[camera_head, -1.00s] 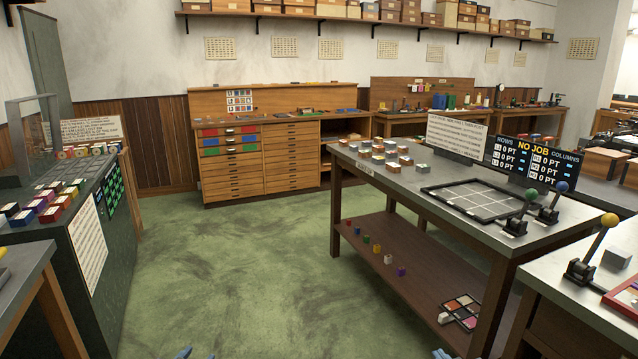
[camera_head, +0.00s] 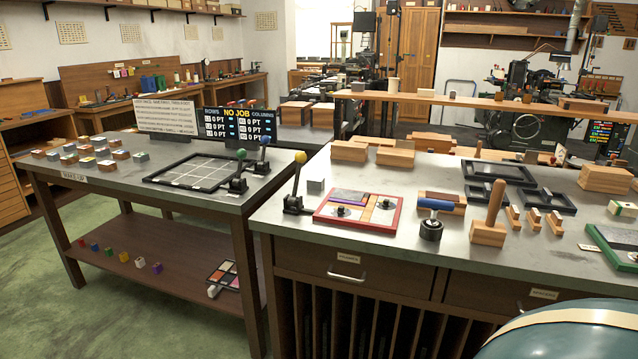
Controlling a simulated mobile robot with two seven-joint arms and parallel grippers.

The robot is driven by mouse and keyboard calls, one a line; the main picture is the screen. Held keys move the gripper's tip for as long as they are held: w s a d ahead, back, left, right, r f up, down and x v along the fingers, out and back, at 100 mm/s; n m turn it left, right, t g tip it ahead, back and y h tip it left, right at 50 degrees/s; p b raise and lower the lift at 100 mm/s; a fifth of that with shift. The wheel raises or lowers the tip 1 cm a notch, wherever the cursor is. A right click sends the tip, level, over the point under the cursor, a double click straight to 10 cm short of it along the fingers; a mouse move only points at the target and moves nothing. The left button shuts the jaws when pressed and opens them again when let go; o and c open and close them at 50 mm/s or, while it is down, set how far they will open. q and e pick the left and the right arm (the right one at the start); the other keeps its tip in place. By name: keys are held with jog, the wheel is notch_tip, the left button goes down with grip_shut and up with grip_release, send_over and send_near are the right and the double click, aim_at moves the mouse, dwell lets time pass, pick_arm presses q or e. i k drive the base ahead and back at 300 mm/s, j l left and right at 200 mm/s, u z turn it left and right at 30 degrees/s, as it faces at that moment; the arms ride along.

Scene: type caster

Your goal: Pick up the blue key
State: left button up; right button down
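I cannot tell for sure which thing is the blue key. A small blue piece (camera_head: 94,247) stands in a row of small coloured pieces on the lower shelf of the left table, but it is too small to tell its shape. A lever with a blue knob (camera_head: 263,140) stands on that table's top, beside a lever with a green knob (camera_head: 241,155). Neither of my grippers is in view.
The left table (camera_head: 100,205) carries a framed grid (camera_head: 200,172), small blocks and a job board (camera_head: 238,125). The right bench (camera_head: 400,262) holds a red-framed tray (camera_head: 375,225), a roller and wooden blocks. Green floor (camera_head: 40,290) is clear at the lower left.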

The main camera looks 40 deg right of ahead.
aim_at(435, 205)
jog(key=z, duration=1.1)
